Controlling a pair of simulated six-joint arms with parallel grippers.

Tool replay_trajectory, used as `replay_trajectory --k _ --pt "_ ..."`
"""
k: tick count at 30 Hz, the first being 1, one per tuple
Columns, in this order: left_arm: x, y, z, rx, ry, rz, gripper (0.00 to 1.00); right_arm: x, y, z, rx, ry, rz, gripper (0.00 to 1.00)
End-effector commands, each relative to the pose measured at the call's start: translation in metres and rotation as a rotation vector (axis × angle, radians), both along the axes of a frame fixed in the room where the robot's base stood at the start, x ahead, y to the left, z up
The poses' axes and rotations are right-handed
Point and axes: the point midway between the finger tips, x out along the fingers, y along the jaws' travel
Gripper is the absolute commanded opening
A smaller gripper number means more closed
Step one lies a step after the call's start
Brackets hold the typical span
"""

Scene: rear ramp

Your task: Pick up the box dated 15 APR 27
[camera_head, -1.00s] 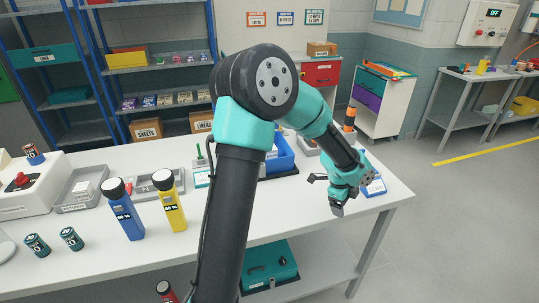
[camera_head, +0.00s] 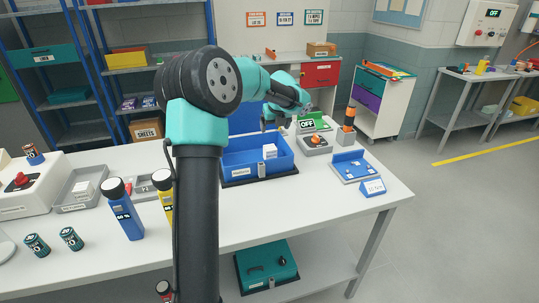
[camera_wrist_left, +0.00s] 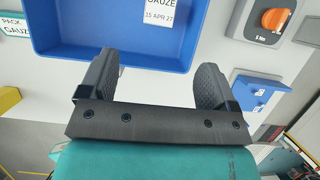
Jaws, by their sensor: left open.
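The box dated 15 APR 27 (camera_wrist_left: 160,14) is white with a GAUZE label, cut off by the top edge of the left wrist view. It is in the blue bin (camera_wrist_left: 75,46). In the head view a small white box (camera_head: 269,151) stands in the right part of this bin (camera_head: 238,173); its print is too small to read there. My left gripper (camera_head: 273,125) is above the back of the bin, open and empty. In the left wrist view its two dark fingers (camera_wrist_left: 157,66) are spread apart, with the box beyond them. My right gripper is not in view.
Right of the bin are a grey device with an orange knob (camera_head: 316,141) and a blue fixture (camera_head: 354,166). Left of it stand a yellow bottle (camera_head: 164,187), a blue bottle (camera_head: 124,211) and a grey tray (camera_head: 80,196).

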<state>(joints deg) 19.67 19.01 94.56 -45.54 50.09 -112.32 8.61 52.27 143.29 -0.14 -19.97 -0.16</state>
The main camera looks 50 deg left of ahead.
Motion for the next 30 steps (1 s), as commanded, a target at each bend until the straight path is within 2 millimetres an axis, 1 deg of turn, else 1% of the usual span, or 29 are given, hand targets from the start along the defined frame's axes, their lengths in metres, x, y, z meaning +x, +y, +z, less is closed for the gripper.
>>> replay_trajectory --k 5,22,25,30 --pt "0.002 0.005 -0.014 -0.001 0.004 0.001 0.83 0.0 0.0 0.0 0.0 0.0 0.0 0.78" --pt "0.018 0.037 -0.101 -0.002 0.002 0.001 0.83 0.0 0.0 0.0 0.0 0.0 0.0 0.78" --pt "0.02 0.04 -0.109 -0.002 0.001 0.001 0.83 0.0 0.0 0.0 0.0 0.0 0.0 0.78" --pt "0.021 0.042 -0.113 -0.001 -0.001 0.001 0.83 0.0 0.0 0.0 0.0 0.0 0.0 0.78"
